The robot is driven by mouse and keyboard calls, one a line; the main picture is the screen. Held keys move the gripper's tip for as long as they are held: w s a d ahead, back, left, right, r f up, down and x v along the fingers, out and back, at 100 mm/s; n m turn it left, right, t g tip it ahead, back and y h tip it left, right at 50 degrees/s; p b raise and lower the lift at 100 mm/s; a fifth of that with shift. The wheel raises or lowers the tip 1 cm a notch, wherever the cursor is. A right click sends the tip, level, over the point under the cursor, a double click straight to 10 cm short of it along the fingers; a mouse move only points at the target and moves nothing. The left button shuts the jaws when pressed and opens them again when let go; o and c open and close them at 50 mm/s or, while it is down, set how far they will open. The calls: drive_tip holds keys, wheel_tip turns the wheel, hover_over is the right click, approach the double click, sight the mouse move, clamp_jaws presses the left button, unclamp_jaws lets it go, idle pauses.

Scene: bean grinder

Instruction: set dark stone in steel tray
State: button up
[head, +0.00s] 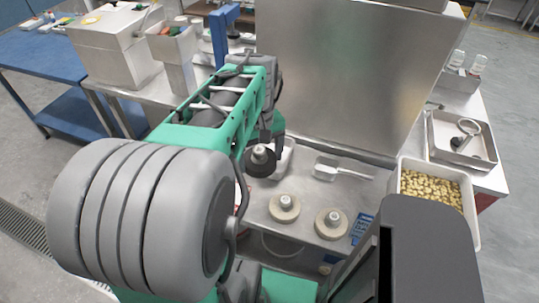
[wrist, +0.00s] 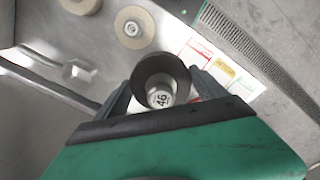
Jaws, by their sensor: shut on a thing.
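My gripper (wrist: 162,90) is shut on the dark stone (wrist: 147,66), a dark ring with a pale knob marked 46, seen between the two fingers in the wrist view. In the head view the dark stone (head: 258,170) hangs at the end of my arm over the steel bench; the fingers are mostly hidden there by the arm. The steel tray (head: 434,152) is at the far right on a side table. A round metal ring and a small dark piece lie in it. The dark stone is well to the left of this tray.
Two pale stones with knobs, one left (head: 284,208) and one right (head: 331,224), sit on the bench. A bin of beans (head: 432,189) stands before the steel tray. A tall steel panel (head: 330,75) rises behind the bench.

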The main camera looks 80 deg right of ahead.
drive_tip(key=shift+s+a+r+p, duration=0.1)
drive_tip(key=shift+s+r+p, duration=0.55)
drive_tip(key=shift+s, duration=0.1)
drive_tip(key=shift+s+f, duration=0.25)
drive_tip(key=shift+s, duration=0.05)
drive_tip(key=w+d+f+p, duration=0.1)
drive_tip(key=d+f, duration=0.2)
drive_tip(key=d, duration=0.1)
drive_tip(key=w+d+f+p, duration=0.1)
drive_tip(key=d+f, duration=0.2)
drive_tip(key=d, duration=0.1)
drive_tip(key=d+f+p, duration=0.1)
drive_tip(key=d+f, duration=0.3)
drive_tip(key=d, duration=0.1)
drive_tip(key=shift+w+d+f, duration=0.1)
drive_tip(key=shift+w, duration=0.3)
drive_tip(key=shift+d+f+p, duration=0.15)
drive_tip(key=shift+f+p, duration=0.4)
drive_tip(key=shift+f, duration=1.15)
